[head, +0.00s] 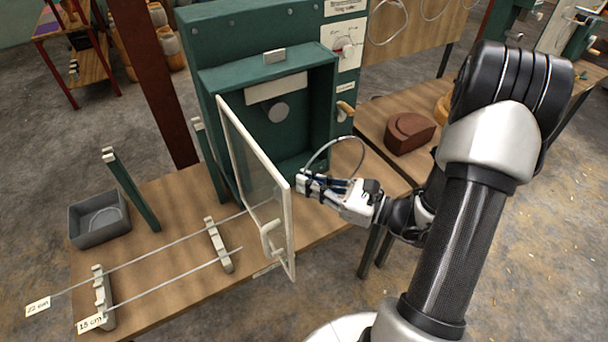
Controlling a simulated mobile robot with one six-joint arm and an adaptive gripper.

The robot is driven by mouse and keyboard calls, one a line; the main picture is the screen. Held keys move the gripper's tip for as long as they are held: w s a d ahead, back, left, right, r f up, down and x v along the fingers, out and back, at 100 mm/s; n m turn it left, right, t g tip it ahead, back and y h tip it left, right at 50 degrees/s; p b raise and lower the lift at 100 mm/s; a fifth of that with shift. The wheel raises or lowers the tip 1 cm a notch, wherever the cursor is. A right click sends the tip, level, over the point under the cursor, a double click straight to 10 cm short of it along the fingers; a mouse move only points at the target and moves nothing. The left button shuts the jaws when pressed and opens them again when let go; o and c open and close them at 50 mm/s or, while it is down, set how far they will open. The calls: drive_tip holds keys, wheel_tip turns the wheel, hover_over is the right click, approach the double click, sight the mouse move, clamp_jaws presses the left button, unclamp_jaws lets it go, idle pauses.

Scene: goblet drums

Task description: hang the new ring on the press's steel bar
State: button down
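A thin pale ring (338,139) stands up out of my gripper (306,186), which looks shut on its lower part. The ring is in the air to the right of the open glass door (262,185) of the green press (262,60). Inside the press's open box, a round grey shape (278,112) shows on the back wall below a pale plate; I cannot tell whether it is the bar's end. Two thin steel rods (165,248) lie across notched rests on the bench, by labels reading 22 cm and 18 cm. The door hides part of the box and rods.
A brown drum-like block (409,133) sits on the right bench (385,108). The white-framed door juts out left of my gripper.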

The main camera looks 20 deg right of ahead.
drive_tip(key=s+r+p, duration=0.5)
drive_tip(key=s+r, duration=0.1)
drive_tip(key=s, duration=0.1)
drive_tip(key=shift+s+d, duration=0.3)
drive_tip(key=shift+d, duration=0.05)
drive_tip(key=shift+f, duration=0.1)
idle(0.3)
